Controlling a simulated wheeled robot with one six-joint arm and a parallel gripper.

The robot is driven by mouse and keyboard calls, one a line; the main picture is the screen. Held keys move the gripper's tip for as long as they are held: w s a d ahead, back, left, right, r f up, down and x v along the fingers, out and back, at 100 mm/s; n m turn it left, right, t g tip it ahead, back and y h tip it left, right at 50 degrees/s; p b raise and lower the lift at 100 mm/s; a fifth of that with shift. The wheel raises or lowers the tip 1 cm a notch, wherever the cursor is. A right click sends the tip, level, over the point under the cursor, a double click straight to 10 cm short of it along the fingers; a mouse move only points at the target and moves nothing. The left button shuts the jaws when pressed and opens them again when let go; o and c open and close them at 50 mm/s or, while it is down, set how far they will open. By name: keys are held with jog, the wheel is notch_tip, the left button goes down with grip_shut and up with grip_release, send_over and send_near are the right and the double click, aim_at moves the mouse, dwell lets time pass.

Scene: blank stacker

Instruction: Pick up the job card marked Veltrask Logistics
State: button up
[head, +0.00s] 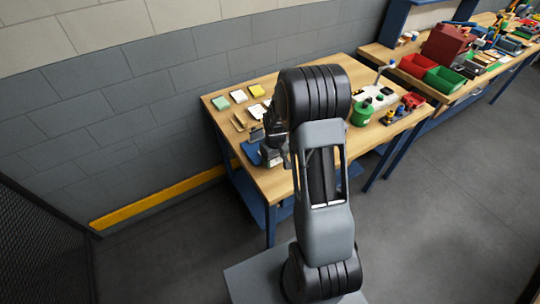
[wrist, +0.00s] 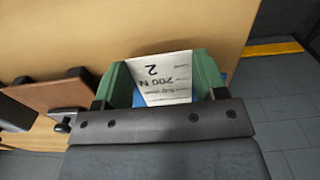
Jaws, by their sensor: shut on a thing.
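My gripper (wrist: 163,78) shows in the wrist view with its green finger pads on either side of a white card (wrist: 162,70). It is shut on this card. The card carries large upside-down print reading "200 N" and "2", with smaller lines that I cannot read. The name Veltrask Logistics is not legible in either view. A little blue shows beneath the card. In the head view my gripper (head: 272,138) is over the near left edge of the wooden table (head: 290,184), partly hidden by my arm.
A green container (head: 362,113) stands to the right. A brown board (wrist: 52,95) with black end pieces is left of my gripper in the wrist view.

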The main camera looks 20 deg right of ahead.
jog(key=shift+c, duration=1.1)
jog(key=shift+r, duration=0.15)
